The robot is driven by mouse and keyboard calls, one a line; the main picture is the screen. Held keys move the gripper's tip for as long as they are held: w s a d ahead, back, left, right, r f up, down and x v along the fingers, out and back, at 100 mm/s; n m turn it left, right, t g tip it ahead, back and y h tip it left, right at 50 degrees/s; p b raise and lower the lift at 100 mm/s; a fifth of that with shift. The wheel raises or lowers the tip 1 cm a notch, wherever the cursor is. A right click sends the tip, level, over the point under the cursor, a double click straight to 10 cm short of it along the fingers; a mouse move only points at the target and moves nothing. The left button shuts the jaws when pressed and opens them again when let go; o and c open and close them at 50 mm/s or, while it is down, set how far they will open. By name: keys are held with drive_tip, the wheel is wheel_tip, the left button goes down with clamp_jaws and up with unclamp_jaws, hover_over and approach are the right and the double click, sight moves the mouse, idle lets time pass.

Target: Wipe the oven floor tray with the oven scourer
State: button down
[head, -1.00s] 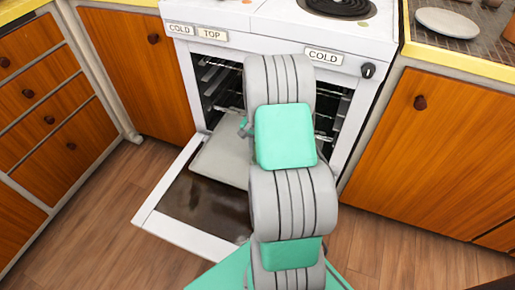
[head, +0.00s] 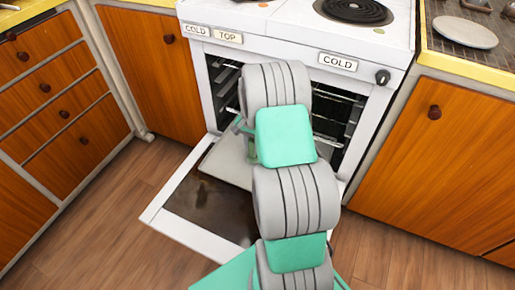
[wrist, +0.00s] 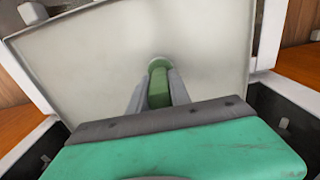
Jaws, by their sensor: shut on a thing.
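My gripper (wrist: 159,92) is shut on the green oven scourer (wrist: 158,70) in the wrist view. The scourer's rounded end sticks out between the two grey fingers, over the oven floor tray (wrist: 90,65). I cannot tell for sure whether it touches the tray. The tray is a flat, pale grey sheet, slightly smudged, with a raised edge. In the head view the tray (head: 227,160) slopes out of the oven mouth over the open door. My arm hides its right part and most of the gripper there.
The white oven's door (head: 207,203) is folded down, with a brown-stained inner face. Wire racks (head: 333,98) show inside the cavity, and its side walls are close. Orange cupboards (head: 432,165) stand on both sides. Wooden floor (head: 115,195) is clear at left.

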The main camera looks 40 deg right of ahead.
drive_tip(key=shift+s+f, duration=0.1)
drive_tip(key=shift+s+d+p, duration=0.3)
drive_tip(key=shift+s+p, duration=0.05)
drive_tip(key=shift+s, duration=0.2)
drive_tip(key=shift+s+d+p, duration=0.25)
drive_tip(key=shift+s+p, duration=0.05)
drive_tip(key=shift+s, duration=0.2)
drive_tip(key=shift+s+d, duration=0.2)
drive_tip(key=shift+s, duration=0.05)
drive_tip(key=shift+s+d+r+p, duration=0.2)
drive_tip(key=shift+s+d+p, duration=0.35)
drive_tip(key=shift+s, duration=0.35)
drive_tip(key=shift+s+d+f, duration=0.1)
drive_tip(key=shift+s+d, duration=0.2)
drive_tip(key=shift+s, duration=0.15)
drive_tip(key=shift+w, duration=0.15)
drive_tip(key=shift+w+a, duration=0.4)
drive_tip(key=shift+w, duration=0.3)
drive_tip(key=shift+w+a, duration=0.4)
drive_tip(key=shift+w, duration=0.25)
